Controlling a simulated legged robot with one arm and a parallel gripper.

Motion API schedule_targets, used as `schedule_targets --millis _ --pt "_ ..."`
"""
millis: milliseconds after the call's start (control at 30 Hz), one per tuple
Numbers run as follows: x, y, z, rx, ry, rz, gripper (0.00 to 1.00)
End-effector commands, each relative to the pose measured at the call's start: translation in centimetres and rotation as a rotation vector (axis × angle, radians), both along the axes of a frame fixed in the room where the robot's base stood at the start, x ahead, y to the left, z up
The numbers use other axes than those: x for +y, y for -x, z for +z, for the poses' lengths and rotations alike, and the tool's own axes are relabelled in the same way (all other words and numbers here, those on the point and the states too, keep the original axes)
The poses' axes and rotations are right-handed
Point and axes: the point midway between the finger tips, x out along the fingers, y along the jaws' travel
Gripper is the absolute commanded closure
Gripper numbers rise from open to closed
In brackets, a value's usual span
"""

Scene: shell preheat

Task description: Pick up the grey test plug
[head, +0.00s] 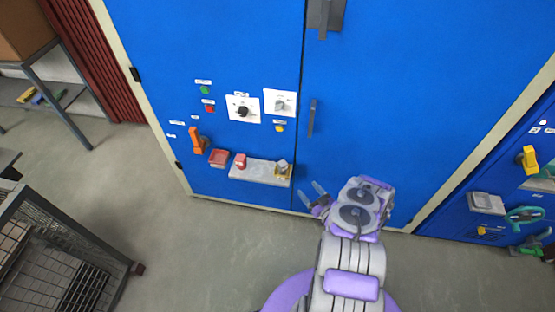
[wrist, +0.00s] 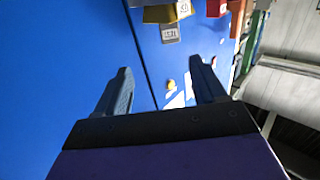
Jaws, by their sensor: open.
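The grey test plug (head: 283,163) shows as a small grey block at the yellow holder (head: 284,173), on the right end of a grey shelf on the blue cabinet. In the wrist view a grey labelled block, which looks like the plug (wrist: 170,34), is at the top centre against the yellow holder (wrist: 168,13). My gripper (head: 311,193) is open and empty, to the right of and below the plug in the head view. In the wrist view the plug is beyond the open fingertips (wrist: 160,66), apart from them.
The grey shelf (head: 255,173) also carries a red block (head: 240,160). A red tray (head: 219,157) and orange lever (head: 196,141) are to its left. Switch panels and buttons are above. A door handle (head: 312,118) stands out above my gripper. Floor below is clear.

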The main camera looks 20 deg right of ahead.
Motion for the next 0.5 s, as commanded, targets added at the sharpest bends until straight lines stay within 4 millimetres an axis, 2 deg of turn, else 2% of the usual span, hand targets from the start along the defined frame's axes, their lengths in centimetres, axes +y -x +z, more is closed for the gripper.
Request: schedule_targets --millis 300,500 --pt "2.1 -5.7 0.0 -0.003 0.011 0.008 0.30" --pt "2.3 -9.3 -0.2 0.000 0.003 0.006 0.30"
